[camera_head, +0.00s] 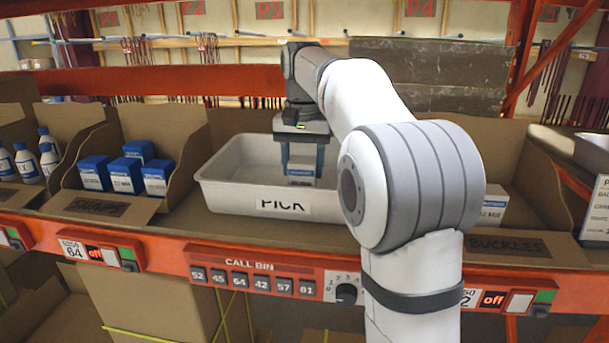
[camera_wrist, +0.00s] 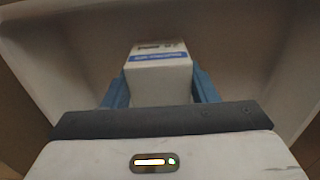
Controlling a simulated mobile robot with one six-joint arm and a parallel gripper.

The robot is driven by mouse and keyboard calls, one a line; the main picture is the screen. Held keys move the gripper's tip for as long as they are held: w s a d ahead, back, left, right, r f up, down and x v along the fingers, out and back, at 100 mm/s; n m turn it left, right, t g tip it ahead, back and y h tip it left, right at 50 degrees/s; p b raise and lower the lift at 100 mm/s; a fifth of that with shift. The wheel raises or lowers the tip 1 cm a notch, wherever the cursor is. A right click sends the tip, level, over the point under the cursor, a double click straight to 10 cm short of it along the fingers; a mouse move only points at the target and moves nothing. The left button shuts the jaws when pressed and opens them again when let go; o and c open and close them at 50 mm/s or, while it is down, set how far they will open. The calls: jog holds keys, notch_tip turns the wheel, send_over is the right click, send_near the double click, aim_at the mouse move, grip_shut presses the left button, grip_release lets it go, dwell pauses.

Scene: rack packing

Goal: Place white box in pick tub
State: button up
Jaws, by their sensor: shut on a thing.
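The white box (camera_wrist: 158,68) with a blue stripe sits between the two blue fingers of my gripper (camera_wrist: 160,88) in the wrist view. My gripper (camera_head: 302,165) is shut on the box (camera_head: 300,177) and points down inside the white pick tub (camera_head: 226,196). In the wrist view the tub's pale inside (camera_wrist: 60,70) surrounds the box. I cannot tell whether the box touches the tub floor. The tub is marked PICK on its front and the rest of its inside looks empty. My arm hides part of its right end.
Blue boxes (camera_head: 126,174) stand in a cardboard bin left of the tub, with white bottles (camera_head: 48,152) farther left. Right of the tub, partly behind my arm, is a white box (camera_head: 493,207) in the buckles bin (camera_head: 508,246). An orange shelf rail (camera_head: 180,248) runs along the front.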

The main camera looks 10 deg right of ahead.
aim_at(303, 160)
jog(key=shift+s+f, duration=0.1)
jog(key=shift+f, duration=1.2)
jog(key=shift+f, duration=0.15)
jog(key=o, duration=1.1)
jog(key=shift+c, duration=0.2)
notch_tip(303, 160, up, 12)
jog(key=shift+r, duration=0.2)
